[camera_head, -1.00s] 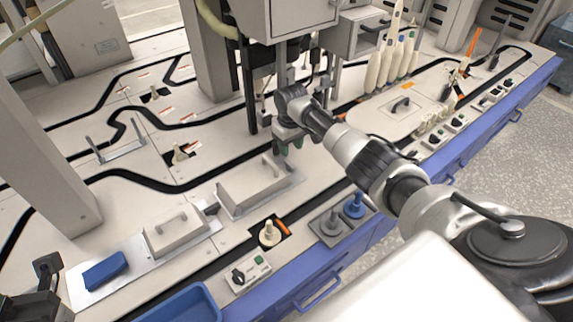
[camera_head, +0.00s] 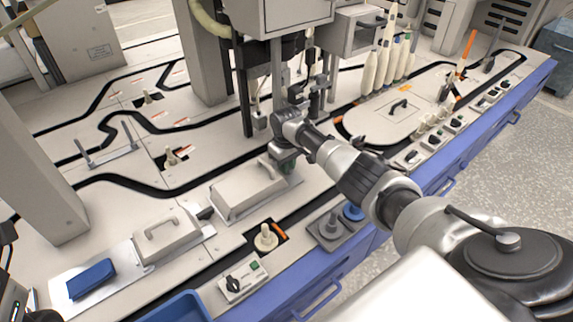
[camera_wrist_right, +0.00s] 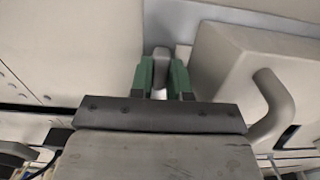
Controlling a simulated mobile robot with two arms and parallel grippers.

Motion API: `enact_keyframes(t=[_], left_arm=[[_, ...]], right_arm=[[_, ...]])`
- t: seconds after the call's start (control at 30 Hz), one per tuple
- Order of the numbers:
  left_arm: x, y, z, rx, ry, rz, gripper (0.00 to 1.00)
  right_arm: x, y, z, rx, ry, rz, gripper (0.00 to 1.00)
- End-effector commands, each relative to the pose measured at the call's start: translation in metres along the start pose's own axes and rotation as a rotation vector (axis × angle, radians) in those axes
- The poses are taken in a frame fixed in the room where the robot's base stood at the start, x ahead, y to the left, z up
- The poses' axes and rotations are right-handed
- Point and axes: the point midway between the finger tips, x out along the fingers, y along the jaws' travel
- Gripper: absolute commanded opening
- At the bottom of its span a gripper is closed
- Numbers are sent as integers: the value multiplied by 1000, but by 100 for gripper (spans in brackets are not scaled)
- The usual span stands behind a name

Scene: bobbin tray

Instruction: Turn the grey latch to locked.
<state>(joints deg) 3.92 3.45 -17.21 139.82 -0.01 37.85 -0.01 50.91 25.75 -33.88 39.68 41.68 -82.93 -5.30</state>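My right gripper (camera_head: 287,166) is low at the back right end of a pale box-shaped cover with a handle (camera_head: 240,193). In the right wrist view its two green fingers (camera_wrist_right: 162,78) point down on either side of a small grey upright piece (camera_wrist_right: 160,57), which looks like the latch. The piece fills most of the narrow gap; whether the fingers press on it is unclear. The cover, with its curved handle, is just right of the fingers there. In the head view the latch is hidden behind the gripper. Only a sliver of my left arm shows at the left edge.
A second handled cover (camera_head: 170,240) and a blue block (camera_head: 91,279) lie at the left front. A peg (camera_head: 265,238), a switch box (camera_head: 243,277) and a grey base with knobs (camera_head: 327,236) stand along the front. Machine columns rise behind my gripper.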

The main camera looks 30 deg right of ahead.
Motion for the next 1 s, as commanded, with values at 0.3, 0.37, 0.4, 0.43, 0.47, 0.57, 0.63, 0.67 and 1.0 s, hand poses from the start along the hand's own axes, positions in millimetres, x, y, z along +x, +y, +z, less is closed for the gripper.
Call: enact_keyframes(t=[0.3, 0.37, 0.4, 0.43, 0.47, 0.57, 0.63, 0.67, 1.0], left_arm=[[1, 0, 0, -1, 1, 0, 0], [3, 0, -1, -1, 4, 0, 0], [4, 0, -1, -1, 6, 0, 0], [5, 0, -2, -1, 7, -1, 0], [5, 0, -2, -1, 6, -3, 0], [-1, -1, 0, -4, -26, -13, 0], [-7, -1, 1, -6, -55, -20, 0], [-8, -1, 1, -7, -62, -22, 0], [-18, -1, -5, -17, -127, -51, 0]], right_arm=[[0, 0, 0, 7, 0, 0, 0], [-1, 0, 0, 17, 0, -1, 0], [-1, 0, 0, 26, 0, -1, 0], [-2, 0, 0, 35, 1, -1, 0], [-2, 0, 0, 47, 1, -2, 0], [-3, -1, 0, 94, -1, -2, 0], [-3, -1, 0, 140, -2, -3, 0], [-4, -1, 0, 162, -1, -3, 0], [-2, -1, 0, 471, -3, -3, 0]])
